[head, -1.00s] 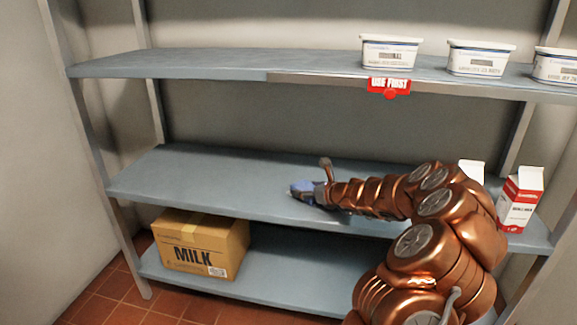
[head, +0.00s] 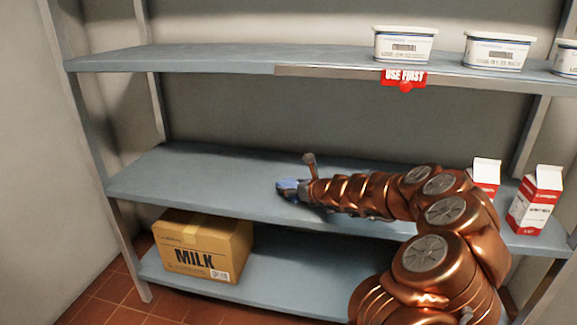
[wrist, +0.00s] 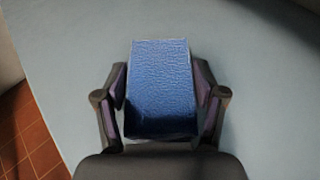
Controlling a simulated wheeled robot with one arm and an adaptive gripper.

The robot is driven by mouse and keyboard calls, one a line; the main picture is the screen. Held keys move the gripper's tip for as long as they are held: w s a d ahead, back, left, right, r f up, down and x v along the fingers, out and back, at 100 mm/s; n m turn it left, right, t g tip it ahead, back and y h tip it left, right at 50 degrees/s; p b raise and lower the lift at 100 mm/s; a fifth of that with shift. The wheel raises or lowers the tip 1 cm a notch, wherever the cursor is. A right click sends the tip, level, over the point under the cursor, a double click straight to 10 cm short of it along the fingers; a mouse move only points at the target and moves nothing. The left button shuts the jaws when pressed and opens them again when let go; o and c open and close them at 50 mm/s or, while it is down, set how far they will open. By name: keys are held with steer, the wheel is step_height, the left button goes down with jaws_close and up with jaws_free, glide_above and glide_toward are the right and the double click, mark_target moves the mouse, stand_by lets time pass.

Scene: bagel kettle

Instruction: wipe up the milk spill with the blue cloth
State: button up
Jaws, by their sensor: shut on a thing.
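The blue cloth (wrist: 161,85) is folded into a block and sits between the two fingers of my gripper (wrist: 161,100) in the wrist view. My gripper is shut on it. In the head view my gripper (head: 303,190) is low over the middle shelf (head: 170,180), with the blue cloth (head: 288,186) at its tip, at or very near the shelf surface. I cannot make out any milk spill on the shelf in either view; part of the shelf is hidden behind my arm.
Red and white milk cartons (head: 537,200) stand at the right of the middle shelf. White tubs (head: 403,44) stand on the upper shelf above a red "USE FIRST" tag (head: 404,78). A cardboard MILK box (head: 203,245) is on the bottom shelf. The middle shelf's left part is clear.

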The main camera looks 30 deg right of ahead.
steer(key=shift+w+a+r+p, duration=0.1)
steer(key=shift+a+r+p, duration=0.1)
steer(key=shift+r+p, duration=0.35)
steer(key=shift+w+a+r+p, duration=0.15)
steer(key=shift+r+p, duration=0.25)
steer(key=shift+r, duration=0.25)
steer(key=shift+s+d+r+p, duration=0.15)
steer(key=shift+d+r+p, duration=0.05)
steer(key=shift+r+p, duration=0.9)
step_height(320, 180, up, 3)
steer(key=p, duration=0.4)
steer(key=shift+r, duration=0.2)
